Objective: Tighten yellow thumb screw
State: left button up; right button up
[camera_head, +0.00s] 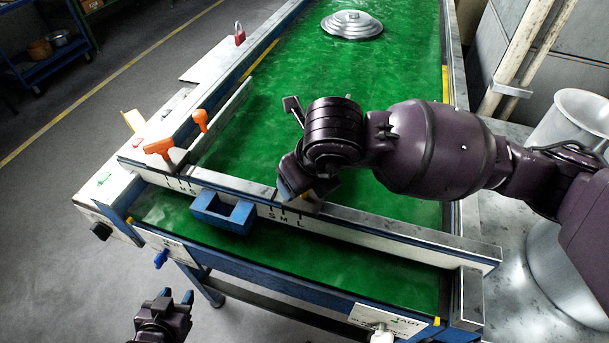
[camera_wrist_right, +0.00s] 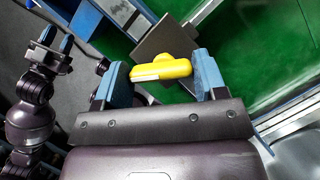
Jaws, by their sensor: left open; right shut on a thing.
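The yellow thumb screw (camera_wrist_right: 160,71) shows in the right wrist view, with its flat wing lying across the space between the two blue fingers of my right gripper (camera_wrist_right: 163,78). The gripper is shut on it, one finger at each end of the wing. In the head view my right gripper (camera_head: 295,188) is at the white rail with the S M L marks, and the arm and hand hide most of the screw there. My left gripper (camera_head: 177,298) is open and empty, below the table's front edge at the bottom left. It also shows in the right wrist view (camera_wrist_right: 52,48).
A white marked rail (camera_head: 390,233) crosses the green table (camera_head: 300,110). A blue block (camera_head: 223,212) sits against the rail. Two orange handles (camera_head: 158,147) stand at the left, and a blue knob (camera_head: 160,259) is on the front. A silver lid (camera_head: 351,25) lies at the back.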

jog(key=shift+m+h, duration=0.3)
jog(key=shift+m, duration=0.5)
jog(key=o, duration=0.9)
jog(key=shift+o, duration=0.2)
jog(key=shift+r, duration=0.15)
jog(key=v, duration=1)
jog(key=shift+s+r+p, duration=0.2)
jog(key=shift+s+p, duration=0.05)
jog(key=shift+p, duration=0.1)
